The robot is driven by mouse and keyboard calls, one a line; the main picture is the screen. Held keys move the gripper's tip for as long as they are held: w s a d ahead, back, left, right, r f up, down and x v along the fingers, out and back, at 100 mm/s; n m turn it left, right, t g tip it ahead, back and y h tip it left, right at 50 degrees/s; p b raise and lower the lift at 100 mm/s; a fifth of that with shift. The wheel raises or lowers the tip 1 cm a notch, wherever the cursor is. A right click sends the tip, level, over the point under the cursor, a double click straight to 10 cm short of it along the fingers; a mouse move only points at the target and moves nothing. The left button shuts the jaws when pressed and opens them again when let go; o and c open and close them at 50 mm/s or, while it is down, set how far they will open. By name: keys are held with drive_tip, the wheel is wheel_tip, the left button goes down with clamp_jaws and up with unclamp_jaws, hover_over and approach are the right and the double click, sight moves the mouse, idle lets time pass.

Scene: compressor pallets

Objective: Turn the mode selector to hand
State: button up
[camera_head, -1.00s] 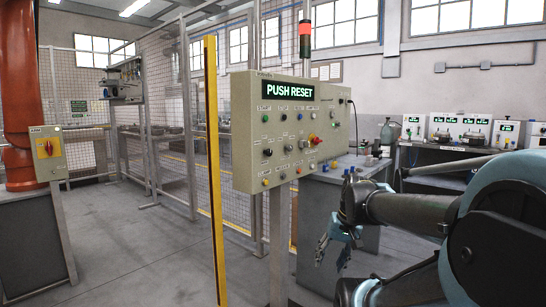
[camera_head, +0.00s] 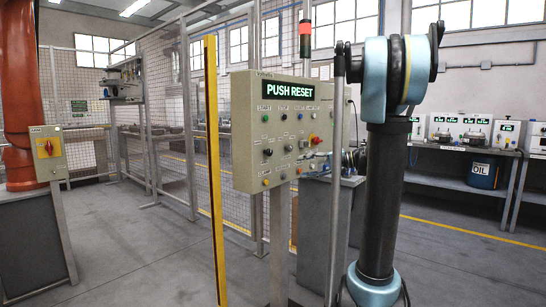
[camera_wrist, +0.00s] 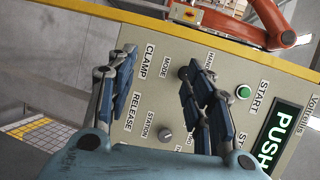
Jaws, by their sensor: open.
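The beige control panel (camera_head: 243,128) stands on a post, its display reading PUSH RESET. It also fills much of the wrist view (camera_wrist: 222,65), turned sideways. The MODE label (camera_wrist: 167,68) shows between my fingers. The selector by this label is hidden by, or cannot be told from, the dark right fingertip, and its setting cannot be read. A round grey knob (camera_wrist: 165,134) sits by the STATION label. My gripper (camera_wrist: 158,75) is open and empty, its fingers spread before the panel. Contact cannot be judged. In the head view my gripper is not clear.
A green START button (camera_wrist: 243,91) is close to my right finger. A yellow post (camera_head: 212,170) stands left of the panel. A workbench (camera_head: 450,180) is behind at right.

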drive_tip(key=w+d+r+y, duration=0.2)
drive_tip(key=w+d+r, duration=0.1)
drive_tip(key=w, duration=0.2)
approach(271, 153)
drive_tip(key=shift+t, duration=0.3)
drive_tip(key=x, duration=0.9)
drive_tip(key=shift+s+a, duration=0.1)
drive_tip(key=shift+f, duration=0.1)
drive_tip(key=c, duration=1)
